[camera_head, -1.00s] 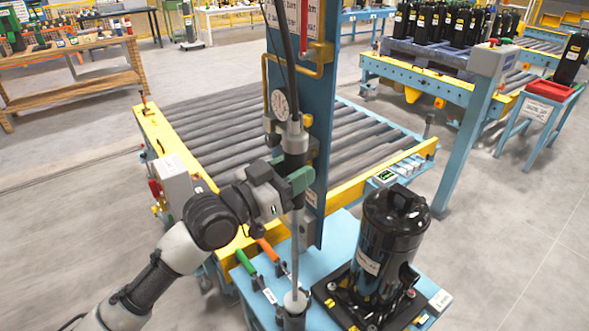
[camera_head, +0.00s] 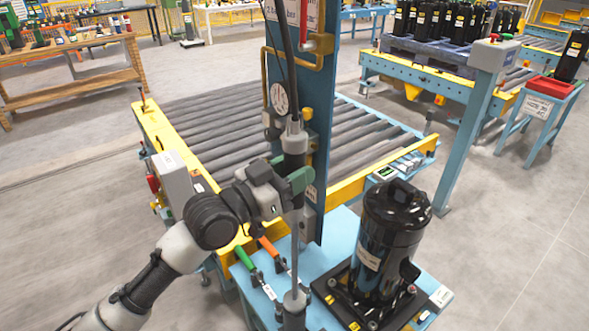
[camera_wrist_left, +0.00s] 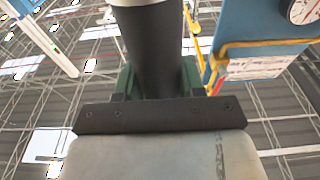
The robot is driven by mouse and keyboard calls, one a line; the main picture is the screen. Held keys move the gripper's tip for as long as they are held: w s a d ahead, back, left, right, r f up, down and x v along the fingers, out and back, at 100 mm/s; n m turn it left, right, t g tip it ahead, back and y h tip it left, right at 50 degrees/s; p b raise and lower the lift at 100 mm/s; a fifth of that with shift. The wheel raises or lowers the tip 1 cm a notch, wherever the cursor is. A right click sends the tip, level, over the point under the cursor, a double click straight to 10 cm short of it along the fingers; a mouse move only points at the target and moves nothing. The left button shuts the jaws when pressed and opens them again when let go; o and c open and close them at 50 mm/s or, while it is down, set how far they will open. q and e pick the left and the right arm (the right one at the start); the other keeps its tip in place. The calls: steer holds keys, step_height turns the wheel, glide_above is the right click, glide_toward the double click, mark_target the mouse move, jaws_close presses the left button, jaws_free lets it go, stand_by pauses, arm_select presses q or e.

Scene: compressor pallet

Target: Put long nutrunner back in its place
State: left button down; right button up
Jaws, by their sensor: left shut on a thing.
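My left gripper (camera_head: 291,181) is shut on the long nutrunner (camera_head: 294,145), a tall upright tool with a dark grey body, a cable at its top and a thin steel shaft. The shaft runs down to a dark cylindrical holder with a light top (camera_head: 295,300) at the front of the blue table (camera_head: 342,232). The shaft's lower tip is not visible, and I cannot tell how deep it sits in the holder. In the left wrist view the dark tool body (camera_wrist_left: 152,45) rises between the green finger pads. My right gripper is not in view.
A black compressor (camera_head: 390,240) stands on a dark base to the right of the nutrunner. A blue post (camera_head: 318,120) with a gauge (camera_head: 279,98) is close behind the tool. Green-handled (camera_head: 244,258) and orange-handled (camera_head: 268,246) tools lie left of the holder. A roller conveyor (camera_head: 215,125) is behind.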

arm_select(q)
steer(key=shift+f+b, duration=0.9)
steer(key=shift+f, duration=0.15)
stand_by(0.4)
steer(key=c, duration=0.6)
jaws_free()
steer(key=shift+s, duration=0.1)
steer(key=shift+f, duration=0.35)
steer(key=shift+r+b+v, duration=0.1)
steer(key=shift+b+v, duration=0.65)
steer(key=shift+v, duration=1.9)
steer(key=shift+r+b+v, duration=0.15)
steer(key=shift+b+v, duration=0.6)
steer(key=shift+v, duration=1.95)
